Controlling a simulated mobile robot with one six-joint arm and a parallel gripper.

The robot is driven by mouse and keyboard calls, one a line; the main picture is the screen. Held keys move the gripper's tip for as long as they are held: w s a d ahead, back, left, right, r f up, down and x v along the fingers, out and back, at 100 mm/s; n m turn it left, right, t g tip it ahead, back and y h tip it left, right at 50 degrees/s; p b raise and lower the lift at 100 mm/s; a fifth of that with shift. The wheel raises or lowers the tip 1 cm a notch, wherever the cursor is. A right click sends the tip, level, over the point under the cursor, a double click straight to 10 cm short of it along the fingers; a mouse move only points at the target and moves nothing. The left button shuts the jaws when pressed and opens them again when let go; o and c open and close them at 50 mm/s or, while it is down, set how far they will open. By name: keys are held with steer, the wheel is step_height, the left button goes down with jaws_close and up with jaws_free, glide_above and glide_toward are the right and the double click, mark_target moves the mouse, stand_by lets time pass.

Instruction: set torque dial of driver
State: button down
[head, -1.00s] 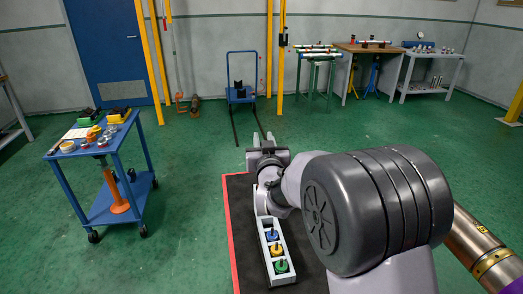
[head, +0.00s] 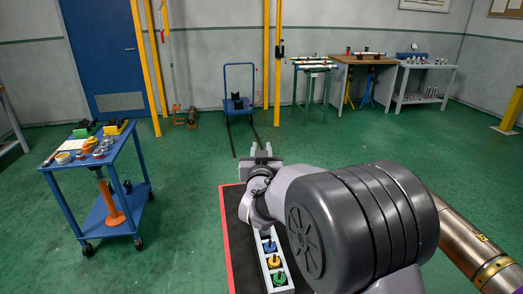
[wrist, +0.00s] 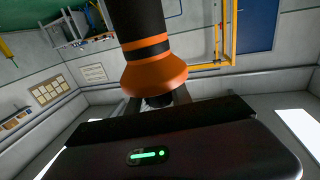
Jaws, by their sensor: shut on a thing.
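The driver (wrist: 155,72) fills the upper middle of the wrist view: a black body with an orange band and a flared orange collar. The finger pads of my gripper (wrist: 157,103) stand on both sides of its dark end just beyond the collar, and my gripper is shut on it. No dial marks can be read, and the rest of the driver runs out of the top of the picture. In the head view my gripper (head: 261,151) points away from me above the floor. The driver cannot be made out there.
A white rack (head: 264,255) with blue, yellow and green knobs sits on a black red-edged deck beside my arm. A blue cart (head: 108,160) with small parts stands left. A blue trolley (head: 238,103), benches and yellow posts stand at the back. Green floor is open between.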

stand_by(0.9)
steer(key=c, duration=1.1)
jaws_free()
steer(key=shift+c, duration=0.2)
steer(key=shift+s, duration=0.1)
steer(key=s+d+p, duration=0.1)
steer(key=s+p, duration=0.1)
steer(key=s, duration=1.5)
steer(key=shift+s+d, duration=0.1)
